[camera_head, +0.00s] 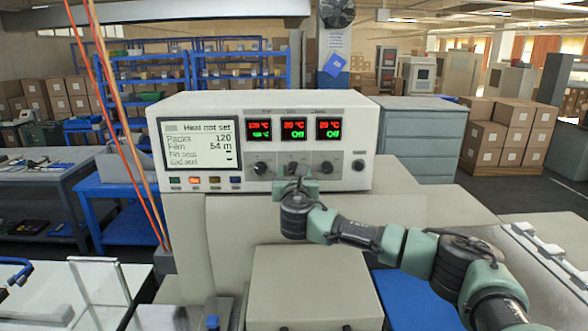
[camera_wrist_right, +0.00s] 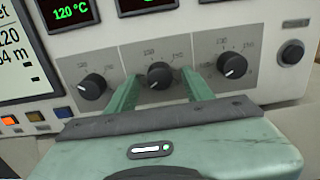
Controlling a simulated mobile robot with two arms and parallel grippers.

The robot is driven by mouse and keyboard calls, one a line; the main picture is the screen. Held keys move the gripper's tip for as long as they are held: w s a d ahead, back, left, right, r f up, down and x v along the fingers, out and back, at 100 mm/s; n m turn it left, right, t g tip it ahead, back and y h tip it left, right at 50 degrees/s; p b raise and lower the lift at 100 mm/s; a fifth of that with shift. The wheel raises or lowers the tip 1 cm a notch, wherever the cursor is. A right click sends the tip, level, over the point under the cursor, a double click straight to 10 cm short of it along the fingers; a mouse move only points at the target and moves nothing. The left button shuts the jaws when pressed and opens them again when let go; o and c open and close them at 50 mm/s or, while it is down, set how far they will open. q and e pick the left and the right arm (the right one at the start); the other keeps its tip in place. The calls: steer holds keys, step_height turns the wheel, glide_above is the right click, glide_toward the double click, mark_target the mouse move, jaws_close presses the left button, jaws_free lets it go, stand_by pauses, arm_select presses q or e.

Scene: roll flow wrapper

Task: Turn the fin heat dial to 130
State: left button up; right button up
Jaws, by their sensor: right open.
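The control panel (camera_head: 345,155) of the white machine carries three black dials in a row under three displays. The middle dial (camera_wrist_right: 159,76) sits between the two green fingers of my right gripper (camera_wrist_right: 161,80), which is open; I cannot tell whether the fingers touch it. Its white mark points to the lower left. The middle display (camera_head: 293,129) reads 20 °C in red and Off in green. The left dial (camera_wrist_right: 92,86) and right dial (camera_wrist_right: 232,66) are clear of the fingers. The names above the displays are too small to read, so I cannot confirm which is fin heat.
The screen (camera_head: 199,144) reads "Heat not set". Coloured buttons (camera_head: 195,181) sit below it, and a black knob (camera_head: 358,165) is at the panel's right end. Orange and red cables (camera_head: 125,120) hang at the left. A pale box-shaped cover (camera_head: 315,280) stands below the panel.

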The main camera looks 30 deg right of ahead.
steer(key=shift+s+r, duration=0.1)
jaws_close()
arm_select(q)
steer(key=shift+w+d, duration=0.25)
steer(key=shift+w, duration=0.05)
steer(key=shift+f, duration=0.2)
arm_select(e)
steer(key=shift+m, duration=0.3)
